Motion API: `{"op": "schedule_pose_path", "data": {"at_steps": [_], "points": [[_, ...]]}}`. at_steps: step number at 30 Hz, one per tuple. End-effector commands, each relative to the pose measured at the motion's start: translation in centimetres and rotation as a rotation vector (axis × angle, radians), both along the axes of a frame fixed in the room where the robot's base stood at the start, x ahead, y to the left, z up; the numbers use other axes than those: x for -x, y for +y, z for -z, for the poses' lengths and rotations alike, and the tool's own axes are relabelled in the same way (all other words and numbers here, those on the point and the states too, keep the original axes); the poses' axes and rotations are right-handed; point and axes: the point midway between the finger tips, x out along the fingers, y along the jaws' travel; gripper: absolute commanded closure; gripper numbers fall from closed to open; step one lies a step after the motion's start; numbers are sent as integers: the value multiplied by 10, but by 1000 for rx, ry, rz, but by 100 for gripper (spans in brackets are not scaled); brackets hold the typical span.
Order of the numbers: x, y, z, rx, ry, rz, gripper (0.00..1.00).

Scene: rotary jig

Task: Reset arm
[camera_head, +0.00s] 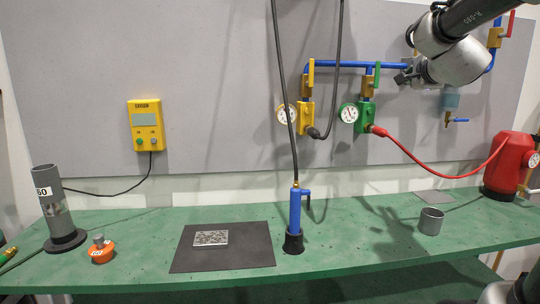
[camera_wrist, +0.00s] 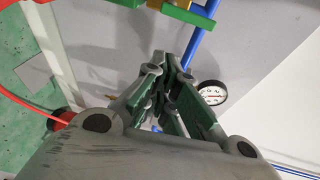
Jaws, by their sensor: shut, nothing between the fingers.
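My arm (camera_head: 455,45) reaches in from the upper right in the head view, raised well above the bench and in front of the grey wall panel. My gripper (camera_head: 404,77) points left, near the blue pipe and just right of the green valve fitting (camera_head: 366,112). In the wrist view my gripper (camera_wrist: 170,70) has its dark fingers together, with nothing held. Part of the gripper is small and dark in the head view, and I cannot tell whether it touches the pipe.
The green bench (camera_head: 350,240) holds a blue tool (camera_head: 295,212), a dark mat (camera_head: 222,260) with a speckled plate (camera_head: 211,238), a grey cup (camera_head: 431,220), an orange part (camera_head: 101,250), a grey tube (camera_head: 52,203) and a red tank (camera_head: 508,160). A red hose (camera_head: 430,168) hangs below my gripper.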

Motion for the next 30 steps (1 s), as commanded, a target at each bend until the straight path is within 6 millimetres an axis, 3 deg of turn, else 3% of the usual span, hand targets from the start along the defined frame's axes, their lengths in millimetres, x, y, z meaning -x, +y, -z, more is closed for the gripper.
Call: {"op": "schedule_pose_path", "data": {"at_steps": [2, 5, 9, 12, 16, 19, 30], "points": [[9, 19, 47, 167, 187, -133, 100], [51, 47, 110, 429, 442, -376, 100], [144, 78, 179, 756, 730, -747, 100], [216, 86, 214, 941, 884, -988, 100], [295, 84, 241, 1106, 1017, -1197, 100], [315, 85, 246, 1167, 1017, -1210, 100], [316, 92, 237, 1204, 964, -1198, 100]]}}
